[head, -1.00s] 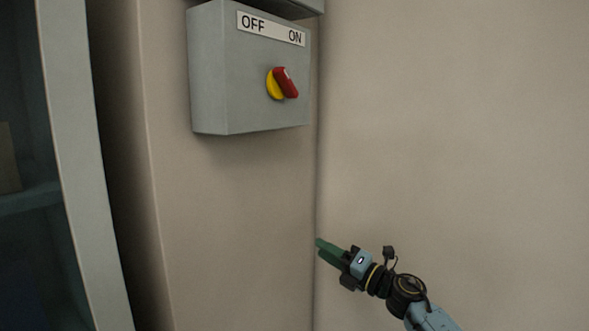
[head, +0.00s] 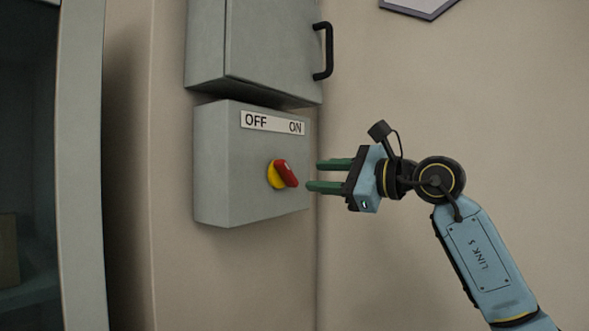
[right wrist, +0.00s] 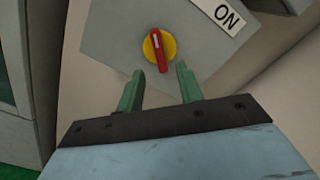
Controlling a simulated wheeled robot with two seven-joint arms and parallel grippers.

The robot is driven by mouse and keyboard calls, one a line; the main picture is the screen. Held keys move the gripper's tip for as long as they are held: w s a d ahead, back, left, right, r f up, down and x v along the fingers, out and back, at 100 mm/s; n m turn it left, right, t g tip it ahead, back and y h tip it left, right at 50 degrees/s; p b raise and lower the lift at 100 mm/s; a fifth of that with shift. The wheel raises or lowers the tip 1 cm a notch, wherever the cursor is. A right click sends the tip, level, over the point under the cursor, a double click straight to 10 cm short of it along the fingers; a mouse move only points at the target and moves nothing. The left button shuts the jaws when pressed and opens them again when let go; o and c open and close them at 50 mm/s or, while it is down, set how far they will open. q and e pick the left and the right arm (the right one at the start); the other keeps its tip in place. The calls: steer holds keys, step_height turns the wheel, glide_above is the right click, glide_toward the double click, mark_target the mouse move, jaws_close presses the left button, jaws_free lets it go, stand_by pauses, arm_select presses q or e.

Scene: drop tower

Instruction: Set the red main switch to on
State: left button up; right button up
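The red main switch (head: 286,173) is a red handle on a yellow disc (head: 274,176), on the front of a grey box (head: 225,165). In the head view the handle tilts with its top toward the left, toward the OFF side of the label (head: 272,123). The red handle (right wrist: 158,52) also shows in the right wrist view, ahead of the fingers. My right gripper (head: 315,175) is open, with green fingers apart and nothing between them. It is to the right of the switch, pointing at it, and apart from it. My left gripper is not in view.
A grey cabinet (head: 270,45) with a black handle (head: 325,52) hangs just above the switch box. A glass-fronted cabinet (head: 82,170) stands at the left. The wall (head: 480,130) right of the box is bare apart from a dark-edged panel (head: 420,6) at the top.

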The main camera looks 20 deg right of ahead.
mark_target(292, 175)
steer(key=p+x, duration=0.1)
steer(key=x, duration=0.6)
steer(key=shift+p, duration=0.35)
jaws_close()
